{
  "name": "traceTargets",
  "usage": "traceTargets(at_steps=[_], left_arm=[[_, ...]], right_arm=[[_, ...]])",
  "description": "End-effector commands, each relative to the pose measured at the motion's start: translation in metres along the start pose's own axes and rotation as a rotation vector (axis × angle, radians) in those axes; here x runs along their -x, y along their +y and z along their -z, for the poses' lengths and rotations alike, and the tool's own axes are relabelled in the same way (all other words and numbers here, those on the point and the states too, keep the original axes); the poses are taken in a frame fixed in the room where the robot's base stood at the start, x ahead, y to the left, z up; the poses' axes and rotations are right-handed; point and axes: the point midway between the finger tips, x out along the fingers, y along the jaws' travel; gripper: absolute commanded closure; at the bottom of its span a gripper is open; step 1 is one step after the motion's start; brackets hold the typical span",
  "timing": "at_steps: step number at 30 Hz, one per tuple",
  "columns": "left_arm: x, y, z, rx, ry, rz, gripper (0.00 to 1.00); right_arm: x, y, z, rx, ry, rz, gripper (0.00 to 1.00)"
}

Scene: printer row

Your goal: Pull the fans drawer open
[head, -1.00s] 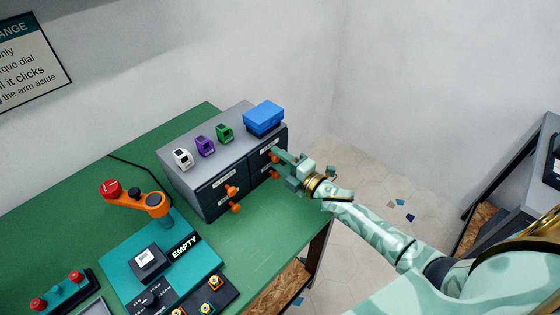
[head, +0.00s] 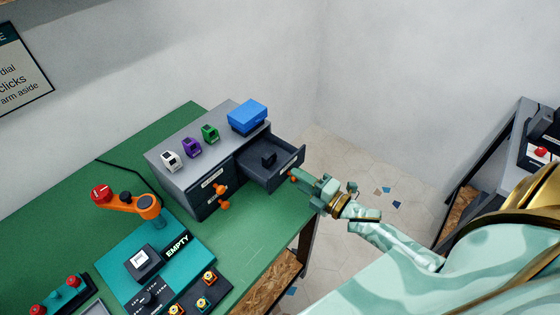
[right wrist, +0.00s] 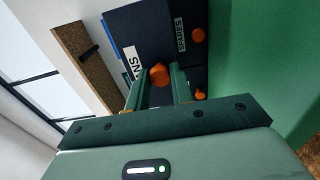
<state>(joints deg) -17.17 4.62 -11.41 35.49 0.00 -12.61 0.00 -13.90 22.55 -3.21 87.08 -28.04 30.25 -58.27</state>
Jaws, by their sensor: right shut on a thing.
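The fans drawer (head: 262,177) is the upper right drawer of the grey cabinet (head: 168,182) and stands pulled out, with a small dark block (head: 268,160) inside. In the right wrist view part of its label, ending in "NS", shows beside its orange knob (right wrist: 160,73). My right gripper (head: 299,178) is shut on that knob at the drawer's front; its two fingers (right wrist: 160,88) lie either side of it in the right wrist view. My left gripper is not in view.
White, purple and green small devices (head: 191,148) and a blue box (head: 247,116) stand on the cabinet. An orange arm (head: 130,202) with a red knob stands on a teal base (head: 120,258) at front left. A drawer labelled SPARES (right wrist: 184,18) is shut. Floor right of the bench is clear.

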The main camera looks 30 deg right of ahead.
Motion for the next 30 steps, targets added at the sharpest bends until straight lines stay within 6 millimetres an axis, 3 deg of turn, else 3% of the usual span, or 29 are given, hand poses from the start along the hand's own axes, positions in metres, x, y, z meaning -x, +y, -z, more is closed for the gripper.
traceTargets(at_steps=[4, 14, 15, 17, 30], left_arm=[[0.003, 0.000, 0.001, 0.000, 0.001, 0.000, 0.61], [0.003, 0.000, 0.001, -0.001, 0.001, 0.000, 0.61], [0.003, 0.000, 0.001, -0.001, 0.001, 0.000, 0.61], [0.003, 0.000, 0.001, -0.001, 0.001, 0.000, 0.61], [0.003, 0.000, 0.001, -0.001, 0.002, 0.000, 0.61]], right_arm=[[0.021, -0.001, 0.000, 0.001, 0.000, 0.005, 1.00], [0.025, -0.001, 0.000, 0.003, 0.001, 0.003, 1.00], [0.025, -0.001, 0.000, 0.003, 0.000, 0.003, 0.72], [0.024, -0.001, 0.000, 0.003, 0.000, 0.003, 0.55], [0.025, 0.000, 0.000, 0.002, 0.000, 0.001, 0.55]])
